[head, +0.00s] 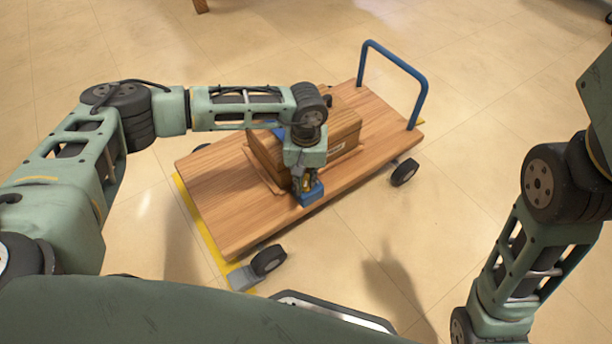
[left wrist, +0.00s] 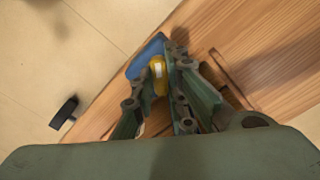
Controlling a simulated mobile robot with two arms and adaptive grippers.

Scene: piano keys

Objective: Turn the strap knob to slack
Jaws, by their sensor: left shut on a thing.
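The strap knob (left wrist: 158,73) is yellow with a pale mark and sits against a blue block (left wrist: 147,52) at the near edge of a wooden cart. My left gripper (left wrist: 161,84) is shut on the knob, its fingers on either side of it. In the head view my left gripper (head: 302,186) points down at the blue block (head: 312,194) and mostly hides the knob. A bit of blue strap (head: 279,132) shows on the wooden box (head: 345,128) behind the gripper. My right gripper is out of view; only the right arm shows.
The flat wooden cart (head: 225,200) stands on wheels on a tiled floor, with a blue push handle (head: 396,66) at its far right end. A grey wedge (head: 242,277) sits by the near left wheel (head: 268,260). Yellow floor tape (head: 200,226) runs along its left side. The surrounding floor is mostly clear.

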